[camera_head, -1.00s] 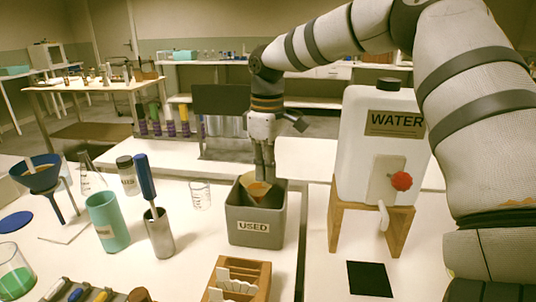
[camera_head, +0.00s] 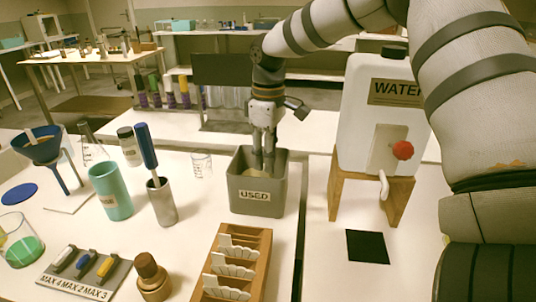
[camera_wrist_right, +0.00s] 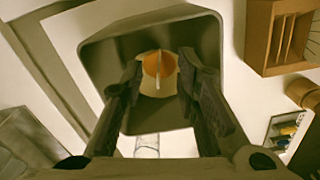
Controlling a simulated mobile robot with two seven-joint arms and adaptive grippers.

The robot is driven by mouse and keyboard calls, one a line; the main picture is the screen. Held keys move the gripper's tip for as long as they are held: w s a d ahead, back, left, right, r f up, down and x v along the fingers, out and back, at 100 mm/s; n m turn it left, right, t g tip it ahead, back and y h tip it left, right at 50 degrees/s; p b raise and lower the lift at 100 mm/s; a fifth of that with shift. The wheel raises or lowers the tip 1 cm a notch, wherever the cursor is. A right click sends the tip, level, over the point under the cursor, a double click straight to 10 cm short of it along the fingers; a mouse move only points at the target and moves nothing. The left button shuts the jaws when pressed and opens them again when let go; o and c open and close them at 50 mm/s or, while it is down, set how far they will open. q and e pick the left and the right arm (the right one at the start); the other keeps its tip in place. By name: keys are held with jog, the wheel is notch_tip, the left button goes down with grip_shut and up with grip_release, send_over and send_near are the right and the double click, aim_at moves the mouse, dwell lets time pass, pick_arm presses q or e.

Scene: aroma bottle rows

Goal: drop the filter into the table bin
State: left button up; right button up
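The grey table bin (camera_head: 256,194), labelled USED, stands on the white table left of the water container. My right gripper (camera_head: 264,160) points straight down, with its fingertips inside the bin opening. In the right wrist view my right gripper (camera_wrist_right: 157,78) has its fingers spread apart. The filter, pale with an orange-brown stain, shows in the wrist view (camera_wrist_right: 158,80) inside the bin, beyond and between the fingertips. It looks clear of both fingers. My left gripper is not in view.
The white water container (camera_head: 370,125) on its wooden stand is close right of the bin. A wooden filter rack (camera_head: 234,262) stands in front. A metal cup (camera_head: 162,203) with a blue-handled tool and a small glass beaker (camera_head: 202,165) are to the left.

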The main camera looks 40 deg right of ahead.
notch_tip(320, 180, up, 12)
dwell(0.4)
dwell(0.5)
